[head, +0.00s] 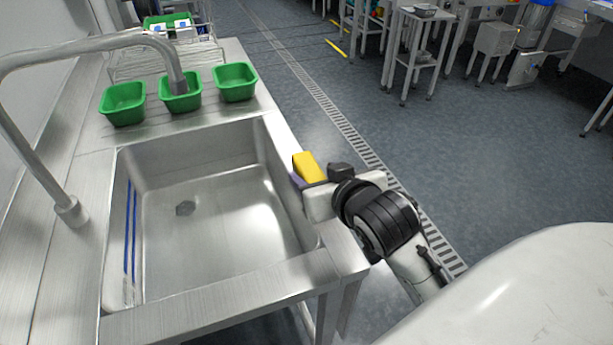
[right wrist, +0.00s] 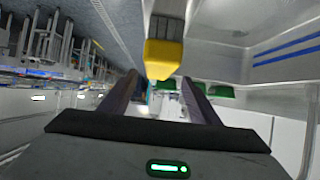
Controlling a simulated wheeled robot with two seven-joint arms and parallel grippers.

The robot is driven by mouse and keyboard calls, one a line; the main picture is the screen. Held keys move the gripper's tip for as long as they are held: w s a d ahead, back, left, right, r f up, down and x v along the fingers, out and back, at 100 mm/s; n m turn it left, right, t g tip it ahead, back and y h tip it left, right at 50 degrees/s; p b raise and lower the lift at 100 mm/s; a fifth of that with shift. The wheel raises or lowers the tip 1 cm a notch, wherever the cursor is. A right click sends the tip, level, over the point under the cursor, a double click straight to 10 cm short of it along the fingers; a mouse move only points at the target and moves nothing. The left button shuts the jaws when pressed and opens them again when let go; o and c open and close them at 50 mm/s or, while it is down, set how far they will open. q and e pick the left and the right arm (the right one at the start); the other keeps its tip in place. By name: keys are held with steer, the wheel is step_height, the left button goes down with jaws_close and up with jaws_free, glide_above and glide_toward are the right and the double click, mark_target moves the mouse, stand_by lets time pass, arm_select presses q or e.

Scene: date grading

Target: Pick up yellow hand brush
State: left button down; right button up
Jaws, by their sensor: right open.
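The yellow hand brush (head: 308,168) sits at the right rim of the sink, partly hidden by my right gripper. In the right wrist view its yellow end (right wrist: 163,59) faces the camera, with a grey part beyond it. My right gripper (head: 298,181) is at the sink's right edge, right beside the brush. In the right wrist view its two fingers (right wrist: 154,92) are spread apart, and the brush shows just above the gap between their tips. I cannot tell whether they touch it. My left gripper is not in view.
The steel sink basin (head: 215,225) is empty, with blue lines on its left wall. Green tubs (head: 236,90) stand behind it, near a wire rack (head: 165,62). A curved tap (head: 68,209) rises at left. Open floor (head: 460,150) lies to the right.

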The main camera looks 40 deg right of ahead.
mark_target(307, 169)
steer(key=x, duration=0.7)
steer(key=shift+d+f, duration=0.2)
steer(key=shift+f, duration=0.2)
steer(key=shift+c, duration=0.2)
steer(key=c, duration=1.2)
steer(key=shift+o, duration=0.2)
steer(key=shift+r, duration=0.1)
